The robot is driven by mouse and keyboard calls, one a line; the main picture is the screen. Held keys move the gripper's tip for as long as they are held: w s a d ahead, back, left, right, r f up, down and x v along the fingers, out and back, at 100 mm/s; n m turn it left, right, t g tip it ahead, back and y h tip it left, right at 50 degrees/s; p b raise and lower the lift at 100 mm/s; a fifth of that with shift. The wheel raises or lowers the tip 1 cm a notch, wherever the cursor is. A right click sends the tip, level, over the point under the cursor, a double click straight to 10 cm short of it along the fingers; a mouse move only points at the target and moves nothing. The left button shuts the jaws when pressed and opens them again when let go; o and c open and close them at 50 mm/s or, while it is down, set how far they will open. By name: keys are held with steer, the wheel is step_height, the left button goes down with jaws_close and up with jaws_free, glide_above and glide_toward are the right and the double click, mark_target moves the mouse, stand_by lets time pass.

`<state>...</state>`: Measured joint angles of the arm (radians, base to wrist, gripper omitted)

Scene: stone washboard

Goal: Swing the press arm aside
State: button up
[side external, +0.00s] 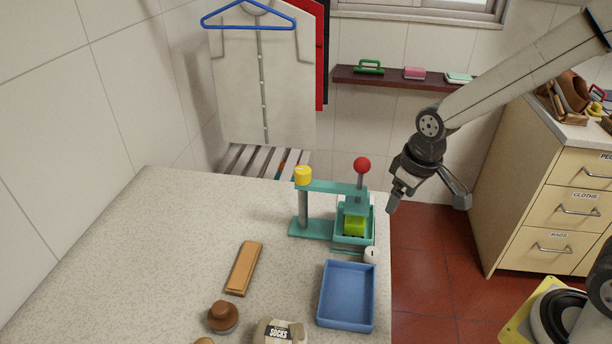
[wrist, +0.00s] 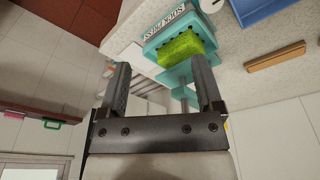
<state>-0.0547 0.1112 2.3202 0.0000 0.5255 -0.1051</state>
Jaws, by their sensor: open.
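The sock press has a teal base (side external: 312,230), a grey post with a yellow cap (side external: 303,175), and a teal press arm (side external: 330,187). The arm reaches right from the post and ends in a rod with a red ball knob (side external: 362,165) and a plate over the tray. A green block (side external: 354,225) sits in the press tray; it also shows in the wrist view (wrist: 181,46). My gripper (side external: 393,205) is open and empty, to the right of the press and apart from it. In the wrist view my gripper (wrist: 161,80) partly hides the press.
A blue tray (side external: 346,325) and a small white round item (side external: 371,256) lie in front of the press. A wooden bar (side external: 244,268), a brown brush (side external: 222,316) and a socks bundle (side external: 279,331) are on the speckled counter. Floor lies beyond its right edge.

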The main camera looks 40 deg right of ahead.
mark_target(303, 169)
steer(key=w+a+r+n, duration=0.1)
steer(key=w, duration=0.2)
steer(key=w+a+r+n, duration=0.1)
steer(key=w+a+r, duration=0.1)
steer(key=w, duration=0.1)
steer(key=w+a+r+n+g, duration=0.1)
steer(key=w+a, duration=0.1)
steer(key=w, duration=0.2)
steer(key=shift+a+r+n, duration=0.25)
steer(key=shift+r+n, duration=0.1)
steer(key=shift+n, duration=0.05)
steer(key=w+a+r+n, duration=0.1)
steer(key=w+a, duration=0.1)
steer(key=w+a+r+n, duration=0.1)
steer(key=w+a, duration=0.1)
steer(key=w+a+r+n+g, duration=0.1)
steer(key=w+a+r, duration=0.1)
steer(key=shift+a+r, duration=0.1)
steer(key=shift+a, duration=0.1)
steer(key=shift+f, duration=3.9)
steer(key=shift+c, duration=0.2)
jaws_close()
